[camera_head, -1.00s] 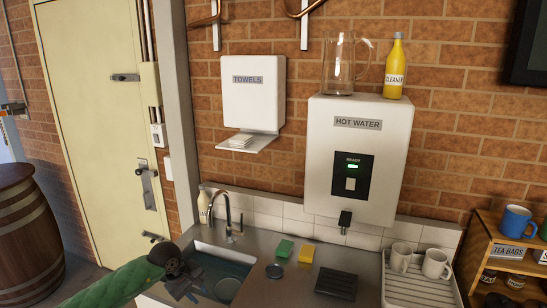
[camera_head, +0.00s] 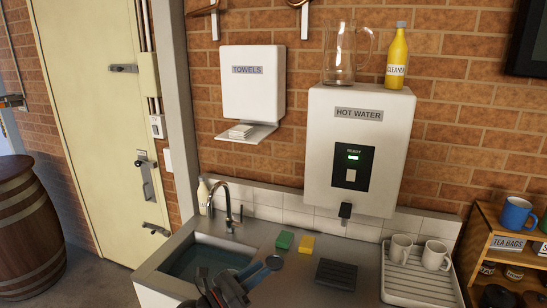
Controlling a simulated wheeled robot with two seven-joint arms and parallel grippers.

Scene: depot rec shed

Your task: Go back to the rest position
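My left gripper (camera_head: 250,275) shows at the bottom edge, left of centre, in front of the counter beside the sink's right side. Its dark body is partly cut off by the frame. I cannot tell how far apart the fingers are, and I see nothing clearly held. My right gripper is not in view.
The sink (camera_head: 192,262) and tap (camera_head: 229,205) are left of the gripper. Green (camera_head: 284,240) and yellow (camera_head: 306,245) sponges, a dark slab (camera_head: 336,274) and a drying tray (camera_head: 405,285) with mugs (camera_head: 400,248) lie to the right. The hot water unit (camera_head: 325,170) overhangs behind.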

